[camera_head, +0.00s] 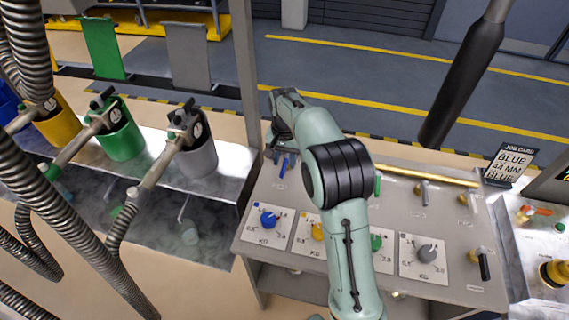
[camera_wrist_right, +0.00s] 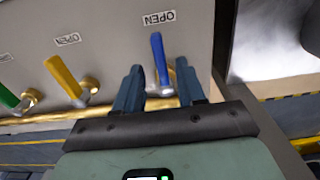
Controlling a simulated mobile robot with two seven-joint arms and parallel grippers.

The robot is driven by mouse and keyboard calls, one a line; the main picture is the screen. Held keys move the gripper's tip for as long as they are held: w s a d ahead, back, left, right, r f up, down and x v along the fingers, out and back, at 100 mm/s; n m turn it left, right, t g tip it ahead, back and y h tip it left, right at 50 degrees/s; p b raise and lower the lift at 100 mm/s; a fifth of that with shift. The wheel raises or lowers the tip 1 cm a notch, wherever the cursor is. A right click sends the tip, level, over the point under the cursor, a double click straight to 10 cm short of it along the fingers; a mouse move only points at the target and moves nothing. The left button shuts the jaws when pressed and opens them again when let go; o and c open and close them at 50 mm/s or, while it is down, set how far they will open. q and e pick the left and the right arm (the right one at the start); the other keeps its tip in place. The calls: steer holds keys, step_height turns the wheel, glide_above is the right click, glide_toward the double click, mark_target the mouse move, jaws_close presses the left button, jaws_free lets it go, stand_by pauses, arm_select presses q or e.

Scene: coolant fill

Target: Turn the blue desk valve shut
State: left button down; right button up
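The blue desk valve shows in the right wrist view as a blue lever (camera_wrist_right: 159,58); its free end points at an OPEN label (camera_wrist_right: 158,18). In the head view the blue lever (camera_head: 283,166) is partly hidden by my right gripper (camera_head: 275,153). In the right wrist view my right gripper (camera_wrist_right: 160,75) is open, with one dark blue finger on each side of the lever. Gaps show beside the lever; contact at its base cannot be told. My left gripper is not in view.
Yellow (camera_wrist_right: 65,78) and green (camera_wrist_right: 8,97) levers stand beside the blue one. The desk (camera_head: 305,277) carries a blue knob (camera_head: 267,217) and other knobs. Green (camera_head: 121,142) and grey (camera_head: 197,157) buckets stand left. A dark rod (camera_head: 465,80) hangs upper right.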

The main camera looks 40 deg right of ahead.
steer(key=shift+w+f, duration=0.1)
steer(key=shift+f, duration=0.95)
jaws_close()
